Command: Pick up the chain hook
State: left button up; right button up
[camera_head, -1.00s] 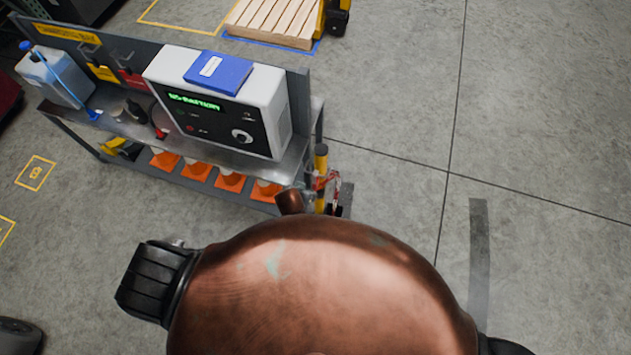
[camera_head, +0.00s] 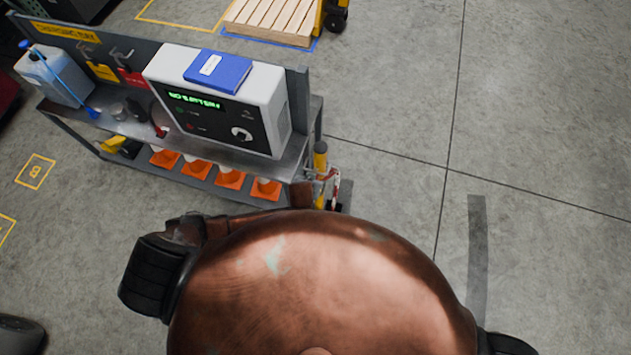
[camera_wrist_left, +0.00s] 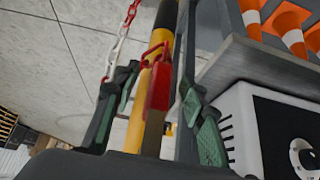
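The chain hook (camera_wrist_left: 158,88) is a red piece with a loop at its top, in the middle of the left wrist view. It lies in front of a yellow and black post (camera_wrist_left: 136,128). A red and white chain (camera_wrist_left: 117,47) runs up from beside it. My left gripper (camera_wrist_left: 160,96) is open, with its green-padded fingers apart on either side of the hook and post; I see no finger closed on the hook. In the head view the post (camera_head: 320,158) and chain (camera_head: 336,186) show at the cart's right end; my arm and body hide the gripper there. My right gripper is out of view.
A grey cart (camera_head: 222,195) stands close beside the post.

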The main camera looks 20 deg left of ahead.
pick_arm(q)
jog(key=shift+w+f, duration=0.25)
jog(key=shift+f, duration=0.15)
grip_shut()
